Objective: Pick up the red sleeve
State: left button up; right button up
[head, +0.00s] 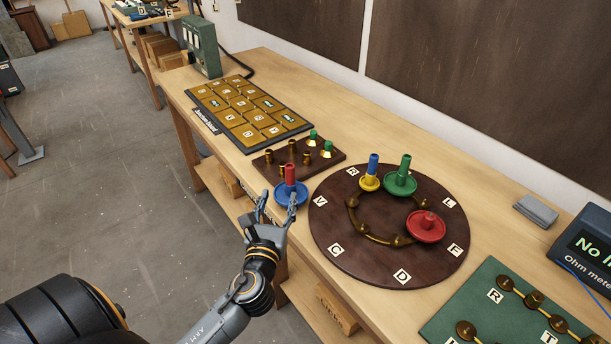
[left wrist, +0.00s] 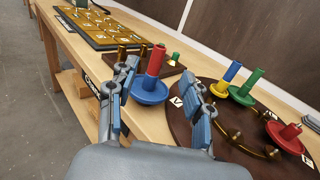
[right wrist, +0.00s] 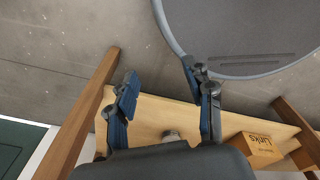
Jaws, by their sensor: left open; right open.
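A red sleeve (head: 290,173) stands upright on a blue dish (head: 291,194) at the bench's front edge, left of the round dark board. My left gripper (head: 277,205) is open just in front of it. In the left wrist view the red sleeve (left wrist: 156,60) and blue dish (left wrist: 149,91) show beyond and between the spread fingers (left wrist: 160,104), and nothing is held. My right gripper (right wrist: 160,95) is open and empty in the right wrist view, low beside the bench. It is out of the head view.
The round board (head: 340,225) bears a blue sleeve (head: 373,164) on a yellow dish, a green piece (head: 404,170) and a red dish with a red stub (head: 427,226). A small peg block (head: 330,159) stands just behind the blue dish. A "Links" box (right wrist: 258,147) lies on the lower shelf.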

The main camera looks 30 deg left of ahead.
aim_at(289, 172)
pick_arm(q)
jog(key=x, duration=0.4)
jog(key=p+x, duration=0.1)
jog(key=x, duration=0.3)
jog(key=shift+w+a+f, duration=0.25)
jog(key=shift+w, duration=0.05)
jog(key=x, duration=0.2)
jog(key=f+x, duration=0.1)
jog(key=x, duration=0.2)
jog(key=shift+d+p, duration=0.25)
jog(key=shift+p, duration=0.15)
jog(key=shift+r, duration=0.1)
jog(key=shift+c, duration=0.8)
jog(key=c, duration=0.7)
grip_shut()
pick_arm(e)
jog(key=shift+w+a+r, duration=0.15)
jog(key=shift+a+r, duration=0.15)
jog(key=shift+r, duration=0.2)
jog(key=shift+w+a+r, duration=0.1)
jog(key=shift+a+r, duration=0.15)
jog(key=shift+r, duration=0.25)
